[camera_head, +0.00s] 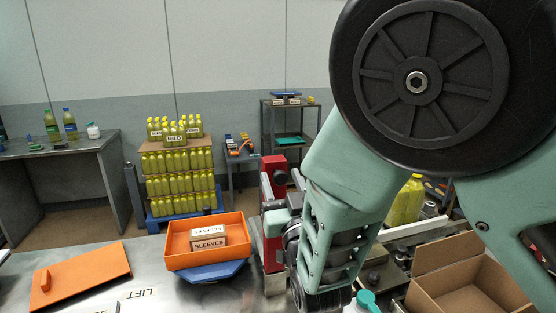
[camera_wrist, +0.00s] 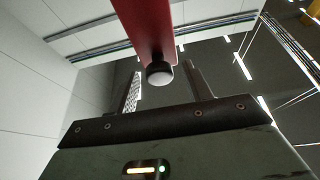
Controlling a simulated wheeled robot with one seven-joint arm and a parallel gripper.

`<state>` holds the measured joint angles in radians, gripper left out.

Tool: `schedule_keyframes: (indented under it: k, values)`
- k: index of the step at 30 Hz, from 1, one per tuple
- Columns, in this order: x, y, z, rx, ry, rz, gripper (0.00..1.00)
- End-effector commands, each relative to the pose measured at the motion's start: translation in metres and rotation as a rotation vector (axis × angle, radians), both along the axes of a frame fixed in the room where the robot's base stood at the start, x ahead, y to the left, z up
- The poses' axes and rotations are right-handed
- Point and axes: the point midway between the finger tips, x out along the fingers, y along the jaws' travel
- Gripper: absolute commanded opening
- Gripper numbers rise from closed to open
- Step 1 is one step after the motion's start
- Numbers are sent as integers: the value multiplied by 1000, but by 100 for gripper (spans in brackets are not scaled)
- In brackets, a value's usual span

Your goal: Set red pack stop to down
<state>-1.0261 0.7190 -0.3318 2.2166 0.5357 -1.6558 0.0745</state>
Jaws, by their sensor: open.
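In the wrist view a red bar (camera_wrist: 146,28) reaches down from the top edge and ends in a dark round knob with a pale face (camera_wrist: 159,73). My gripper (camera_wrist: 163,68) is open, with one finger on each side of the knob. A gap shows on both sides, and I cannot tell the depth between fingers and knob. In the head view a red part with a dark round end (camera_head: 280,176) stands beyond my arm, above a red upright body (camera_head: 273,245). My arm hides much of this area, and my fingers cannot be made out there.
An orange tray (camera_head: 178,262) with labelled boxes stands on a blue base left of the red body. An orange panel (camera_head: 92,272) lies on the metal table. An open cardboard box (camera_head: 440,262) and yellow bottles (camera_head: 405,203) are at the right. Bottle stacks stand further back.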

Motion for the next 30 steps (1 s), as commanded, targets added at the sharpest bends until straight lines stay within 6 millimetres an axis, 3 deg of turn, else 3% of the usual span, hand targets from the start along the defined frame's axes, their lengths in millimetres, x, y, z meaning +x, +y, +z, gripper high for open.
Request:
schedule_keyframes:
  k: [7,18,23,24,30]
  values:
    - [26,8,12,0,0,0,50]
    - [31,9,13,0,1,0,50]
    - [30,9,13,0,1,0,8]
    - [30,9,13,0,1,0,4]
    - [35,10,15,-2,16,0,4]
